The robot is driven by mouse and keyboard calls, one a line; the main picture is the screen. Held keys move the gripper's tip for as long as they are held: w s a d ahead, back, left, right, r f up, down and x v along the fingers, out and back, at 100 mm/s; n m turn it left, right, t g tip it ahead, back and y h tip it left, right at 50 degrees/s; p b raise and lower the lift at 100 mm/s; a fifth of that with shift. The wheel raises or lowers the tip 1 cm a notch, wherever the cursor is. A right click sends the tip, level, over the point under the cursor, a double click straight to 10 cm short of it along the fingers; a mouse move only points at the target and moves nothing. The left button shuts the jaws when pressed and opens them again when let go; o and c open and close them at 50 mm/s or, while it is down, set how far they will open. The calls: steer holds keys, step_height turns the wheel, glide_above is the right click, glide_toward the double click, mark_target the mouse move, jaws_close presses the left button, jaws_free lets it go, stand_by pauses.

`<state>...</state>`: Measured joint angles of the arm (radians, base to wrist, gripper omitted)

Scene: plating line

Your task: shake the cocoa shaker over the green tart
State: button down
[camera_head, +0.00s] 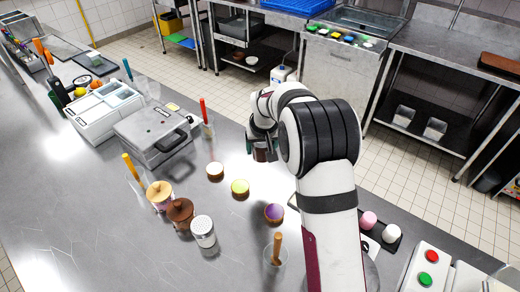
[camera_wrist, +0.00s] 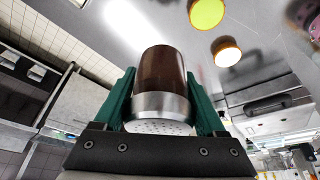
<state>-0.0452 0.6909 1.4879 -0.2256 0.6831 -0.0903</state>
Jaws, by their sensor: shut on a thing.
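My gripper (camera_wrist: 165,95) is shut on the cocoa shaker (camera_wrist: 163,70), a brown cylinder with a silver perforated cap. The cap end faces the wrist camera. In the head view the shaker (camera_head: 261,155) is small and mostly hidden by my gripper and arm, so its tilt is hard to tell. The green tart (camera_head: 240,187) sits on the steel counter, in front and to the left of the shaker in the picture, apart from it. It also shows at the top edge of the wrist view (camera_wrist: 207,12).
A white-topped tart (camera_head: 215,171) and a purple tart (camera_head: 274,212) flank the green one. A silver shaker (camera_head: 203,230), a brown jar (camera_head: 181,212) and a pale jar (camera_head: 160,194) stand front left. A grey press (camera_head: 153,135) stands behind left.

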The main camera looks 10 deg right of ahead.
stand_by(0.4)
steer(key=shift+s+a+f, duration=0.2)
steer(key=shift+a+f, duration=0.05)
steer(key=s+a+f+m+y, duration=0.1)
steer(key=a, duration=0.1)
steer(key=s+a+f+m+g+y, duration=0.1)
steer(key=s+a+f+m+y, duration=0.1)
steer(key=a, duration=0.1)
steer(key=s+a+f+m+g+y, duration=0.1)
steer(key=a, duration=0.1)
steer(key=shift+s+a+f, duration=0.25)
steer(key=shift+s+a, duration=0.05)
steer(key=shift+s, duration=0.05)
steer(key=w+m+t+y, duration=0.1)
steer(key=w+m+t, duration=0.2)
steer(key=m+t, duration=0.6)
steer(key=w+a+r+m+t+y, duration=0.1)
steer(key=w+m+t, duration=0.2)
steer(key=m+t, duration=0.6)
steer(key=shift+w+m, duration=0.3)
steer(key=shift+m, duration=0.9)
steer(key=shift+r, duration=0.1)
